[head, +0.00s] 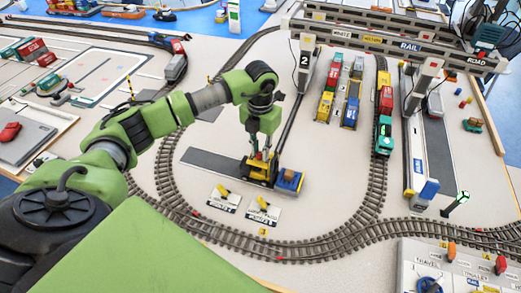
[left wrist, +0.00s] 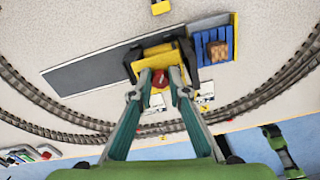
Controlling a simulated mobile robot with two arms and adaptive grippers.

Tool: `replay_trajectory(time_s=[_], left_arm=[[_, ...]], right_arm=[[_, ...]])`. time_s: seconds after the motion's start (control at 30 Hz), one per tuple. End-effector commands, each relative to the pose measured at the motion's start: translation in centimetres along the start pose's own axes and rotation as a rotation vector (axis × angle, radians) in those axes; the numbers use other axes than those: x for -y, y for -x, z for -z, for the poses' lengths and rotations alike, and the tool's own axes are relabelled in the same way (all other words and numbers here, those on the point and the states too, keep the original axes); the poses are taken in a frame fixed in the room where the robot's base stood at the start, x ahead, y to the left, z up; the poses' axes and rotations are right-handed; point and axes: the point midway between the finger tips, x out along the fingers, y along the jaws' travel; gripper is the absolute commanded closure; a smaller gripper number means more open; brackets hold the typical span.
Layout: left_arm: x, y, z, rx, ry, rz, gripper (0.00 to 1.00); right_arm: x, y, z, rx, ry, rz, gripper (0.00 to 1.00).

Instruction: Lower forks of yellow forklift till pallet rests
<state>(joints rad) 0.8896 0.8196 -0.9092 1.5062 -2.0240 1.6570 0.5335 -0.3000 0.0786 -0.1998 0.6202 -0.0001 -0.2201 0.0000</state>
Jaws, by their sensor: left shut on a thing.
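The yellow forklift (head: 262,170) with black parts stands on a dark grey strip inside the track loop. It also shows in the left wrist view (left wrist: 157,54). A blue pallet (head: 288,184) with a brown box (head: 289,175) is at its fork end, on the right; it also shows in the left wrist view (left wrist: 201,42). The forks are hidden, and I cannot tell whether the pallet touches the ground. My left gripper (head: 262,154) reaches down onto the forklift, its fingers (left wrist: 159,76) shut around a small red part (left wrist: 159,79) on it. My right gripper is out of view.
Two white plates with yellow levers (head: 224,197) (head: 263,211) lie in front of the forklift. Curved track (head: 300,247) surrounds the area. A train (head: 384,115) stands on the right. A gantry crane (head: 390,43) spans the back. A control panel (head: 460,268) is front right.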

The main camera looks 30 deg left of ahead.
Motion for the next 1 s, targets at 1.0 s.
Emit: replay_trajectory(time_s=[1.0], left_arm=[[0.0, 6.6, -0.1, 0.006, -0.002, 0.0, 0.67]], right_arm=[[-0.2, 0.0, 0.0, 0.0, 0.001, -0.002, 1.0]])
